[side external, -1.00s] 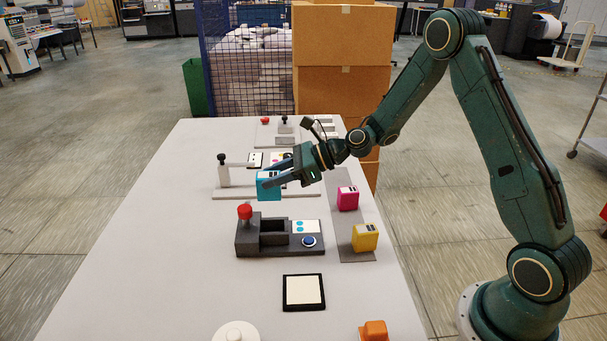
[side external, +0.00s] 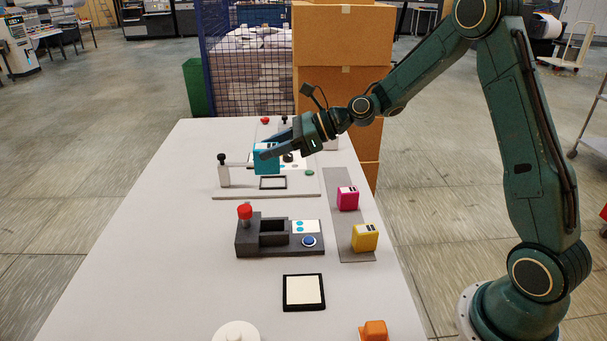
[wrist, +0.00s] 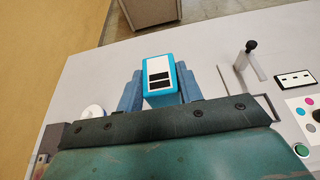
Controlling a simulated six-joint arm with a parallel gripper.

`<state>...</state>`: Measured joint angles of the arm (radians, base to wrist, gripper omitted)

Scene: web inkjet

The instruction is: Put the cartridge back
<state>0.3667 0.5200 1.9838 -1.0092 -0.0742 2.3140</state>
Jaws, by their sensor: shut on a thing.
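My gripper (side external: 276,146) is shut on a cyan cartridge (side external: 266,161) and holds it in the air near the far station on the table. In the wrist view the cyan cartridge (wrist: 158,80) sits between my fingers (wrist: 160,92), its white and black label facing the camera. A magenta cartridge (side external: 347,198) and a yellow cartridge (side external: 365,237) stand on a grey strip (side external: 343,222) at the table's right. A dark grey dock (side external: 262,243) with an open slot, a red-knobbed lever (side external: 245,212) and a blue button (side external: 309,241) sits mid-table.
Behind the dock is a pale station with a black-knobbed post (side external: 223,170), which also shows in the wrist view (wrist: 246,55). A black-framed white pad (side external: 303,292), a white round thing (side external: 236,332) and an orange block (side external: 374,331) are near the front. The table's left side is clear.

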